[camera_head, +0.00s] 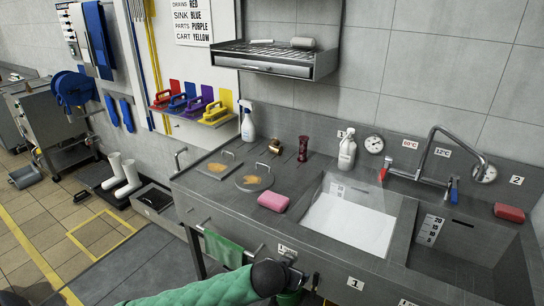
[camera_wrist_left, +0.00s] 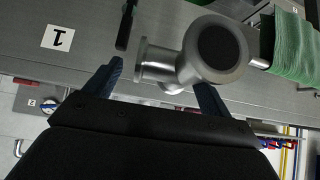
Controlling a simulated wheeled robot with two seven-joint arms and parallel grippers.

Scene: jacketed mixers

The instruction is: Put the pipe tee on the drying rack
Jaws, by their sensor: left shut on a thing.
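My left gripper (camera_head: 272,276) is low in front of the sink counter in the head view, at the end of my green-sleeved arm. In the left wrist view its two blue fingers (camera_wrist_left: 158,84) are shut on the pipe tee (camera_wrist_left: 162,66), a grey metal fitting with a flanged end and a dark round opening facing the camera. In the head view the tee is mostly hidden by the gripper. The drying rack (camera_head: 275,60) is a grey wall shelf with a slatted top, high above the counter. It holds small light-coloured items. My right gripper is not in view.
Two sink basins lie right. A green towel (camera_head: 222,248) hangs on the front rail.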

